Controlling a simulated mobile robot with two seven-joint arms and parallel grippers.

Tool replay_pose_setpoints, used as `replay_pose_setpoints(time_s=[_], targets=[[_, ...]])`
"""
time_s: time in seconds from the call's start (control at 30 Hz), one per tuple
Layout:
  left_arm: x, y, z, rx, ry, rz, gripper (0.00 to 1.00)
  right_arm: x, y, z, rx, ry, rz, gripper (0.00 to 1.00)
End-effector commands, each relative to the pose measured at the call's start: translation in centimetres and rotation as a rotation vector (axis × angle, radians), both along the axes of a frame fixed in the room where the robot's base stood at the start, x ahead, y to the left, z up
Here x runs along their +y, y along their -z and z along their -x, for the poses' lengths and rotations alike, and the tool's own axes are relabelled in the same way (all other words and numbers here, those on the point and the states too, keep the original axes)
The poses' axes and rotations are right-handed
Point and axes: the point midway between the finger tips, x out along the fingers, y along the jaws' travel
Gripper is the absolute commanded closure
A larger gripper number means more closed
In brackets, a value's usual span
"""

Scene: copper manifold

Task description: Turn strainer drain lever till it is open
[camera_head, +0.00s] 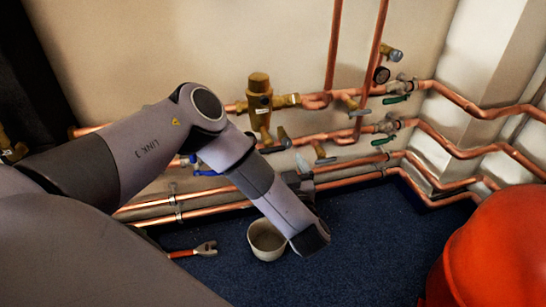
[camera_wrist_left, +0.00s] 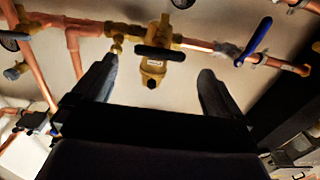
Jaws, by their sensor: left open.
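A brass valve body with a pale label (camera_wrist_left: 152,72) is on the copper pipe in the left wrist view. A dark lever handle (camera_wrist_left: 160,53) crosses in front of it; I cannot tell for sure that this is the strainer drain lever. In the head view, a large brass fitting (camera_head: 260,95) sits on the upper pipe, with smaller handles below it. My left gripper (camera_wrist_left: 155,88) is open, its fingers spread either side of the brass body, with nothing between them visibly held. In the head view my left arm hides most of that hand. My right gripper is not in view.
A blue lever (camera_wrist_left: 254,42) is on the pipe at right in the left wrist view. A bucket (camera_head: 266,240) and a red-handled wrench (camera_head: 195,250) are on the blue floor. A red rounded object (camera_head: 495,250) stands at front right.

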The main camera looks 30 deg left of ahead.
Motion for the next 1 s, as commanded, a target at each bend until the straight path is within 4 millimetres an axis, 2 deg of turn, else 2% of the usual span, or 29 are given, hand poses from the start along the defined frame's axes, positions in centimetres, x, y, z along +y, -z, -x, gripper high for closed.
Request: replay_pose_setpoints(time_s=[0.03,0.3,0.7,0.87,0.9,1.0], targets=[[0.5,0.5,-0.3,-0.002,-0.005,0.002,0.00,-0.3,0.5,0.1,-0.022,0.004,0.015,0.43],[3.4,0.1,-2.8,-0.003,-0.003,0.000,0.00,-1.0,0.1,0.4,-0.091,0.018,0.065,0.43],[4.0,-0.1,-3.4,-0.001,-0.001,0.001,0.00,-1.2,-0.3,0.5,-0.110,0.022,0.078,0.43],[4.0,0.0,-3.4,-0.001,-0.001,0.001,0.52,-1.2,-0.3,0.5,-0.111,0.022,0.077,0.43],[4.0,0.0,-3.4,-0.001,-0.001,0.001,0.56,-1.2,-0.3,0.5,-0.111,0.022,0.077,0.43],[4.0,0.0,-3.3,-0.002,-0.001,0.001,0.56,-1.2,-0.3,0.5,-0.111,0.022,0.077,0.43]])
